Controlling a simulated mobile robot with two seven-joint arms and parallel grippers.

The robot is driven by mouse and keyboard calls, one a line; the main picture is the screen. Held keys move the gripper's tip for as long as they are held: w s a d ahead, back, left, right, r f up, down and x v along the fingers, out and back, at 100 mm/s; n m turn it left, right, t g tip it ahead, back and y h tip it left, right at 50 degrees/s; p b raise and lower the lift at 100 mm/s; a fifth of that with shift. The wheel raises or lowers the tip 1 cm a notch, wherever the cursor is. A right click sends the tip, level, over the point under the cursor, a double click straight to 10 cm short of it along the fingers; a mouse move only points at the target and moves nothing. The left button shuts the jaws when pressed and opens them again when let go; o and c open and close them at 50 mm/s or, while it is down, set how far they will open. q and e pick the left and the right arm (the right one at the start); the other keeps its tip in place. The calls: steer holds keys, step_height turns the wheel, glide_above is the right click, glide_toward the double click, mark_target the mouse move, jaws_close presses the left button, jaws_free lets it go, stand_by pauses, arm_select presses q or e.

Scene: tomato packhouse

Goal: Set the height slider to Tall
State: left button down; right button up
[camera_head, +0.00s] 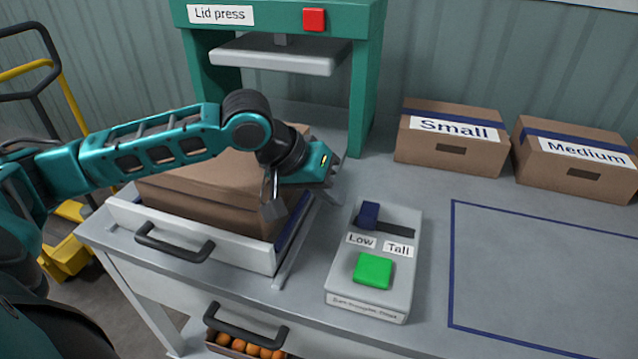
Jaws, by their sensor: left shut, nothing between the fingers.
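The height slider is a blue knob (369,213) in a dark slot on a grey control box (341,283). The knob sits at the left end of the slot, above the Low label (360,240). The Tall label (398,249) is under the right end, where the slot is empty. A green button (373,270) is below the labels. My left gripper (333,172) is shut and empty, up and to the left of the knob and apart from it. My right gripper is not in view.
The green lid press (365,90) stands at the back. Boxes marked Small (450,150) and Medium (570,180) stand at the right. The blue-outlined table area (540,265) is clear.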

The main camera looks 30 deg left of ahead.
mark_target(368, 216)
arm_select(q)
steer(key=x, duration=0.4)
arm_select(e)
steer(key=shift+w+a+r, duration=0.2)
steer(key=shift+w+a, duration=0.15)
arm_select(q)
steer(key=shift+d, duration=0.15)
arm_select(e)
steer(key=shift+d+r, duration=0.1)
